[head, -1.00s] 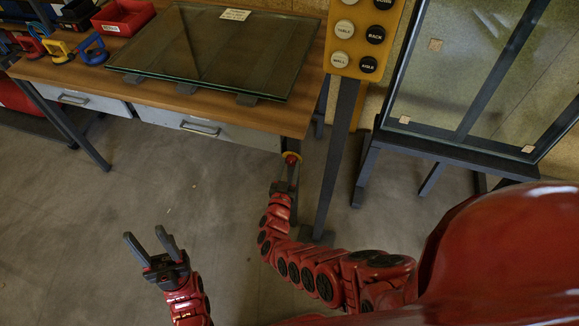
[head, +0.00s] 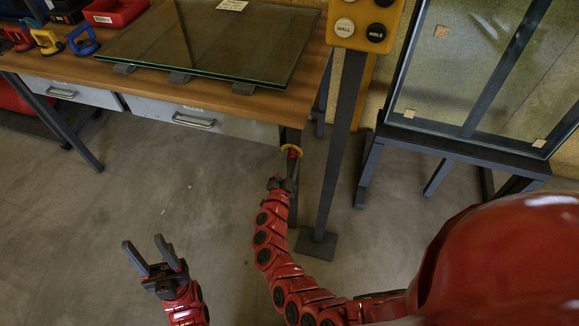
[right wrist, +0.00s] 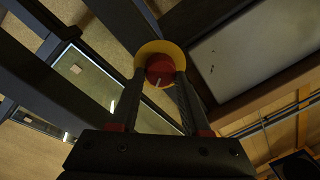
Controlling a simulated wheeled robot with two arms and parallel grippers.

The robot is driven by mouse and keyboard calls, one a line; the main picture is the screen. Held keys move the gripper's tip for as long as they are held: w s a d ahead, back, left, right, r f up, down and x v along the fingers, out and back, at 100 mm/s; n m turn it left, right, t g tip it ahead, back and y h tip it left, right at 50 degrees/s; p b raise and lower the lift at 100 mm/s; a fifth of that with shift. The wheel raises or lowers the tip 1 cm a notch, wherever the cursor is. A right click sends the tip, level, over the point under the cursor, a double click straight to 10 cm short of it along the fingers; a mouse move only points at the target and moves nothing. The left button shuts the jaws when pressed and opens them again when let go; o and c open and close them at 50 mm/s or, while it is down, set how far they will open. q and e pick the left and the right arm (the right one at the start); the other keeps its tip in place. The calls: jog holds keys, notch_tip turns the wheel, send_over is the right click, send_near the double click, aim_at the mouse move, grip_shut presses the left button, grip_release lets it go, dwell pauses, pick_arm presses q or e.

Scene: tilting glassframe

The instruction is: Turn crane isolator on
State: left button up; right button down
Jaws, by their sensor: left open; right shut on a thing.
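The crane isolator is a red knob (right wrist: 159,66) on a yellow round plate (right wrist: 170,47), at the front right corner of the table in the head view. A short white mark shows on the knob, slightly tilted in the right wrist view. My right gripper (head: 289,171) is shut on the red knob, one finger on each side of it in the right wrist view (right wrist: 160,78). In the head view the knob is partly hidden by the fingers. My left gripper (head: 143,246) is open and empty over the floor at lower left.
The wooden table (head: 225,100) carries a glass pane (head: 205,42) on dark supports, with coloured suction lifters (head: 47,41) at left. A yellow button box (head: 363,25) stands on a dark post (head: 340,140) just right of my right gripper. A framed glass rack (head: 440,140) stands further right.

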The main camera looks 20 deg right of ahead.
jog(key=m+b, duration=0.2)
jog(key=f+m+b, duration=0.1)
jog(key=m+b, duration=0.1)
jog(key=b, duration=0.1)
jog(key=shift+m, duration=0.3)
jog(key=shift+r+m+h+b, duration=0.1)
jog(key=shift+m+h+b, duration=0.3)
jog(key=shift+m+b, duration=0.35)
jog(key=shift+r+m+b, duration=0.2)
jog(key=shift+m+b, duration=0.35)
jog(key=shift+b, duration=0.05)
jog(key=shift+c, duration=1.8)
grip_release()
jog(key=p+v, duration=0.1)
jog(key=v, duration=1.6)
jog(key=shift+r, duration=0.2)
